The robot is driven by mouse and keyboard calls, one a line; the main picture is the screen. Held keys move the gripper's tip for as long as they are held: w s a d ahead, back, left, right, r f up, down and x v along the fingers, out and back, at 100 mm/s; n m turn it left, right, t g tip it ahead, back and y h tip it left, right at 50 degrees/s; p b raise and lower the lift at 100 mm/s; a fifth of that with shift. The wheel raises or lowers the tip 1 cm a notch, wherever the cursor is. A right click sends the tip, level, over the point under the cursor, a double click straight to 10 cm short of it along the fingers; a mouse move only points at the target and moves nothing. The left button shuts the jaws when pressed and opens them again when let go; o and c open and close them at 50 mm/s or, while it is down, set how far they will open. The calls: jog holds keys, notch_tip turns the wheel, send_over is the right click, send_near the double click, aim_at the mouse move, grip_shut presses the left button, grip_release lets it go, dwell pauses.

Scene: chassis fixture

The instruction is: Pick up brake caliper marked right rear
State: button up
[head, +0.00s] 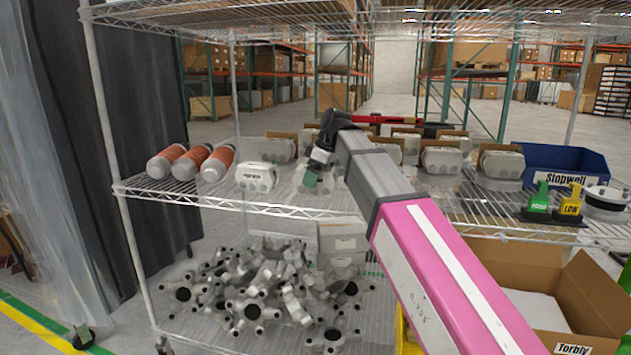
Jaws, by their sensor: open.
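Several pale grey brake calipers with round piston faces stand on the upper wire shelf. One caliper (257,177) sits at the front left, and another caliper (501,162) is at the right. No right rear marking can be read on any of them. My gripper (312,178) hangs from my dark wrist above the middle of the shelf, right of the front left caliper. It is open, small in the view and partly hard to make out; I see nothing held in it. My pink and grey arm hides part of the shelf and some calipers behind it.
Metal parts (262,290) pile up on the lower shelf. An open cardboard box (545,285) is lower right.

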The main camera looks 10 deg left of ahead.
jog(key=shift+f, duration=0.1)
jog(key=c, duration=1.5)
jog(key=shift+c, duration=1.4)
